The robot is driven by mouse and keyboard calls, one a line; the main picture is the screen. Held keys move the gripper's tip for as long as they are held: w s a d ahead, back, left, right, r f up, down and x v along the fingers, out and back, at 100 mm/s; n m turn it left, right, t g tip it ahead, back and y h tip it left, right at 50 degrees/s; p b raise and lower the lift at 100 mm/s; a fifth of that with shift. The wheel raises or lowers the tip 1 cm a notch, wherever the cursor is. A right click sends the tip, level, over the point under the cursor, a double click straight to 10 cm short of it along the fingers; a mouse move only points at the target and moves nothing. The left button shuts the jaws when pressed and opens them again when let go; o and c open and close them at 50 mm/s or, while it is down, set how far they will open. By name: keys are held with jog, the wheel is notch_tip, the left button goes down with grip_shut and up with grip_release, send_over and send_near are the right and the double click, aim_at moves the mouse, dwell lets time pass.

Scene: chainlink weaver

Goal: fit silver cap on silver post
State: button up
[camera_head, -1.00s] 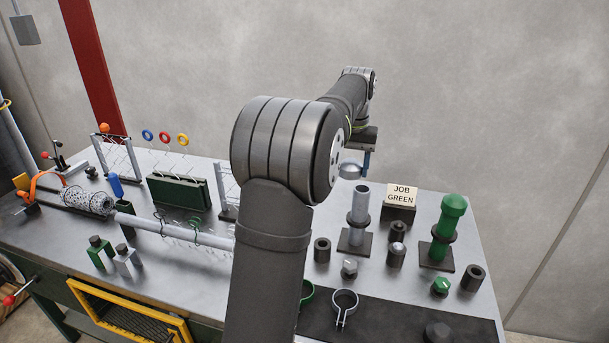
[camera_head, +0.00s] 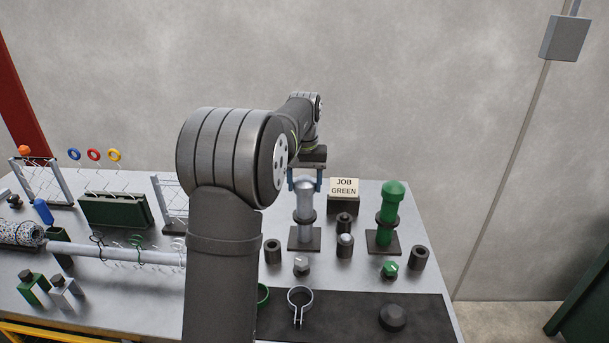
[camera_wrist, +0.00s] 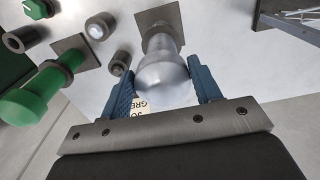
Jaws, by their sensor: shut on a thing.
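The silver cap (camera_head: 304,184) is a domed piece at the top of the silver post (camera_head: 303,208), in line with it. The post stands upright on a dark square base. In the wrist view the cap (camera_wrist: 163,78) hides most of the post; its base plate shows beyond. I see no gap between cap and post, but cannot tell whether the cap is fully seated. My gripper (camera_head: 305,179) is shut on the cap, with one blue finger on each side; the fingers also show in the wrist view (camera_wrist: 160,72).
A capped green post (camera_head: 389,212) stands to the right. A "JOB GREEN" sign (camera_head: 343,188) is behind. Dark cylinders (camera_head: 272,251), a silver hex piece (camera_head: 301,265) and a green one (camera_head: 390,269) stand nearby. A silver ring clamp (camera_head: 300,301) lies on the dark mat in front.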

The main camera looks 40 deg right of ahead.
jog(key=shift+f, duration=0.2)
jog(key=o, duration=1.1)
jog(key=shift+c, duration=0.2)
jog(key=shift+r, duration=0.1)
notch_tip(320, 180, up, 17)
jog(key=shift+r, duration=0.15)
jog(key=shift+f, duration=0.2)
notch_tip(320, 180, down, 17)
jog(key=shift+f, duration=0.1)
jog(key=shift+r, duration=0.55)
